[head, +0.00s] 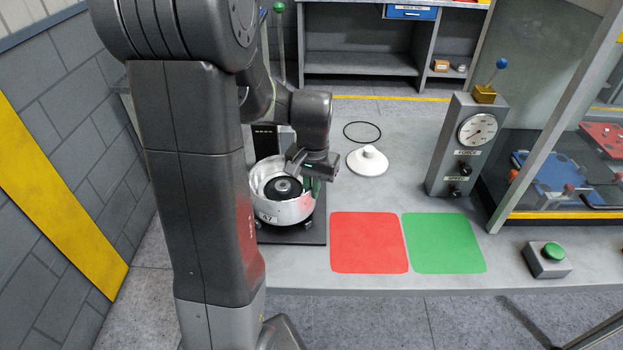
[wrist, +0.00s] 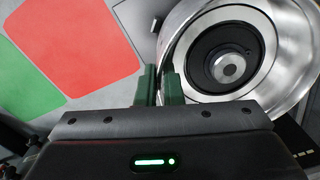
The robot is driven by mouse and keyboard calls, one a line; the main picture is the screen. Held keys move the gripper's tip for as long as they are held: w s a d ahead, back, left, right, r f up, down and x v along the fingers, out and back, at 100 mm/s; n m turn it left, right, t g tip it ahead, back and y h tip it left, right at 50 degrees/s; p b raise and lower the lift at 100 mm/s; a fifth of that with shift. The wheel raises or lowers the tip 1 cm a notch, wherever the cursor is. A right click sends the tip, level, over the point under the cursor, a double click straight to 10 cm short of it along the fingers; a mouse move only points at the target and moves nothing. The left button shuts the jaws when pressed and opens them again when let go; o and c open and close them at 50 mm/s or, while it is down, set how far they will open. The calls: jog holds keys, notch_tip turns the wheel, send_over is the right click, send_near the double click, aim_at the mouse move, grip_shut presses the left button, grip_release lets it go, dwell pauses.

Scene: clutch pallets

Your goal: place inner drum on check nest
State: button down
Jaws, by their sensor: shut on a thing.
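The inner drum (head: 297,212) is a silver, open-topped bowl with a label reading 67, standing roughly upright at the black check nest (head: 318,228). It also shows in the wrist view (wrist: 300,40), at upper right. A black round hub with a grey centre (wrist: 226,68) shows inside it. My gripper (head: 311,186) is at the drum's right rim in the head view. In the wrist view my gripper (wrist: 158,82) has its green fingers shut on the drum's wall. The drum's underside is hidden, so I cannot tell whether it touches the nest.
A red square (head: 369,243) and a green square (head: 444,243) lie right of the nest. A white cone-shaped part (head: 367,162) and a thin black ring (head: 362,131) lie behind. A gauge box (head: 468,145) and a green button box (head: 548,260) stand further right.

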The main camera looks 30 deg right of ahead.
jog(key=shift+f, duration=1.1)
jog(key=shift+w+f, duration=0.1)
jog(key=shift+f, duration=0.1)
jog(key=c, duration=1.6)
grip_release()
jog(key=shift+o, duration=0.2)
jog(key=r, duration=1.2)
jog(key=shift+s+r, duration=0.15)
jog(key=shift+s, duration=0.05)
